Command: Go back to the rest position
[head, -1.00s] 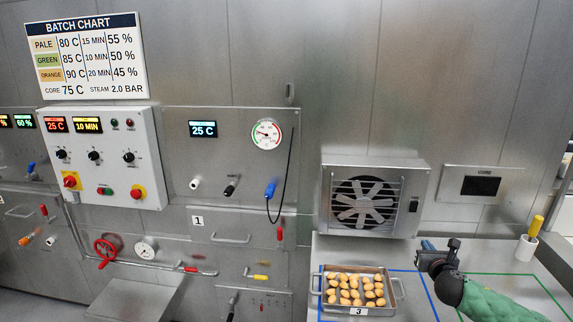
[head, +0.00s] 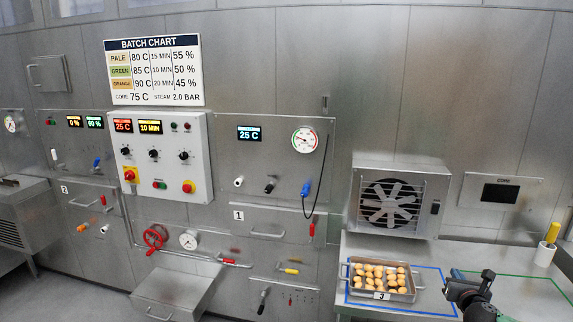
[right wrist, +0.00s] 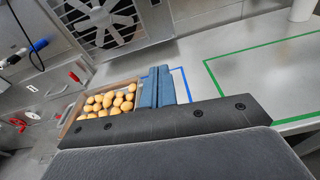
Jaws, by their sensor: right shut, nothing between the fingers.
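My right gripper (head: 456,280) is at the lower right of the head view, over the steel table just right of the pasta tray. In the right wrist view its blue fingers (right wrist: 157,87) are together with nothing between them. The metal tray (head: 412,294), tagged 3, holds several orange-yellow pasta pieces (head: 382,275) and sits inside a blue outline on the table. My left gripper is not in view.
A fan unit (head: 432,215) stands at the back of the table (head: 400,245). A green outline (head: 520,277) marks a bare area on the right. A white holder (head: 544,254) with a yellow handle is at the far right. A control panel (head: 160,128) and a drawer box (head: 172,288) are on the left.

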